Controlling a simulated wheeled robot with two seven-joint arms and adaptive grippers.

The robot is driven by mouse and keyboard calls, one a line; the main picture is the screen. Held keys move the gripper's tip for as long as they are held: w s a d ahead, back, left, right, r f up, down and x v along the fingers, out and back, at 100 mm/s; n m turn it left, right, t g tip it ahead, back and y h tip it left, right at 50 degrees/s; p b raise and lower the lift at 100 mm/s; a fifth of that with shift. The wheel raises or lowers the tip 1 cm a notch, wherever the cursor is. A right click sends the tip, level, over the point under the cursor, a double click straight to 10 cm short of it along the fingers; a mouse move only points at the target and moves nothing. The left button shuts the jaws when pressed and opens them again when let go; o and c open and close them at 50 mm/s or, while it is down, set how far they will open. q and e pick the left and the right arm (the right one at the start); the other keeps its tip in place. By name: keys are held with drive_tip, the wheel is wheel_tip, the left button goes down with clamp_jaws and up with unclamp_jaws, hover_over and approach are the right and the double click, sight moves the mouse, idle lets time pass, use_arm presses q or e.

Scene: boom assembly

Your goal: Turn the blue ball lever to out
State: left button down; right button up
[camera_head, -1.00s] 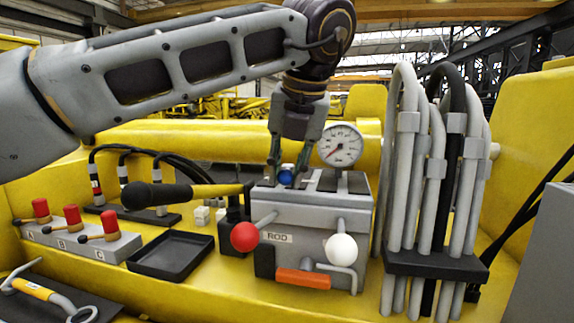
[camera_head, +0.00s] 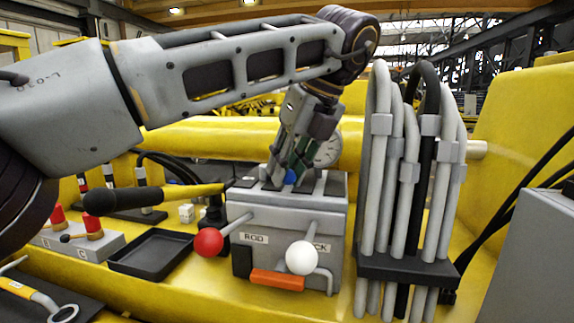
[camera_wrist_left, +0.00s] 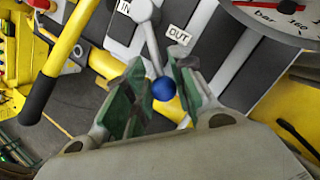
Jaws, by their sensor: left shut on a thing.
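In the left wrist view the blue ball (camera_wrist_left: 164,89) sits on a grey rod between the green finger pads of my left gripper (camera_wrist_left: 158,88). My left gripper (camera_head: 287,170) is shut on this ball and tilted, its wrist up and to the right. The rod's base lies between the white IN label (camera_wrist_left: 125,7) and the OUT label (camera_wrist_left: 178,36). My right gripper is out of view.
A round gauge (camera_head: 328,152) stands close behind the gripper. Grey and black hoses (camera_head: 415,170) rise to the right. A black-handled yellow lever (camera_head: 150,196) is to the left. Red (camera_head: 208,242) and white (camera_head: 302,257) ball levers stick out in front. A black tray (camera_head: 152,254) lies empty.

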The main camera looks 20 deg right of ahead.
use_arm(q)
drive_tip(key=shift+r, duration=0.1)
drive_tip(key=c, duration=1.3)
unclamp_jaws()
drive_tip(key=shift+d, duration=0.1)
